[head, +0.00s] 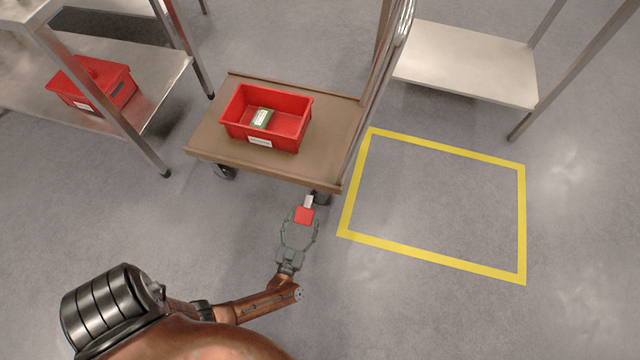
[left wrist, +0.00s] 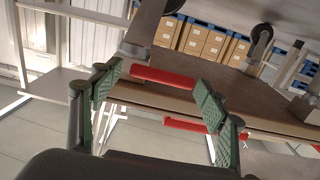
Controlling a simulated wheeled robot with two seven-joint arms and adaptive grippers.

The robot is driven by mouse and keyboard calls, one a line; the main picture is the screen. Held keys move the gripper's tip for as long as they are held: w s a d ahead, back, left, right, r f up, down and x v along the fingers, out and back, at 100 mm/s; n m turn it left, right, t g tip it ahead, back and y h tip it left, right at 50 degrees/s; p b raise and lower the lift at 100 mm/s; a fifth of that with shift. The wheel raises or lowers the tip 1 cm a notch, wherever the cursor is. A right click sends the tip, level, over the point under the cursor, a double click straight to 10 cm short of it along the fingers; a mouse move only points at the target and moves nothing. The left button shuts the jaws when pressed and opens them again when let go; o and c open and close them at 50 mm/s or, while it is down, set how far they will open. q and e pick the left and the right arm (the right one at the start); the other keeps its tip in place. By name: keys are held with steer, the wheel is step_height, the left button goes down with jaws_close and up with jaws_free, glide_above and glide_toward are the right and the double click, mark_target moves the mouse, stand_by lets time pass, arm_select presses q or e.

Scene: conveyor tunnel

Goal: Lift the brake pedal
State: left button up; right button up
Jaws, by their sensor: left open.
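The red brake pedal (head: 304,215) sits on a pale lever at the front right corner of the brown cart (head: 208,142), beside a caster. My left gripper (head: 301,224) is open, with its fingers either side of the pedal. In the left wrist view, the pedal (left wrist: 165,77) shows as a red bar between the green finger pads of my left gripper (left wrist: 158,95). I cannot tell whether either pad touches it. My right gripper is in neither view.
A red bin (head: 262,140) with a green and white box (head: 262,118) in it stands on the cart. A metal shelf with another red bin (head: 95,85) is at left, a pale low shelf (head: 465,62) at back right. The yellow floor square (head: 445,155) is empty.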

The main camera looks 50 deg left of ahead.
arm_select(q)
steer(key=shift+x, duration=0.85)
steer(key=shift+c, duration=0.4)
steer(key=c, duration=1.6)
steer(key=shift+r, duration=0.1)
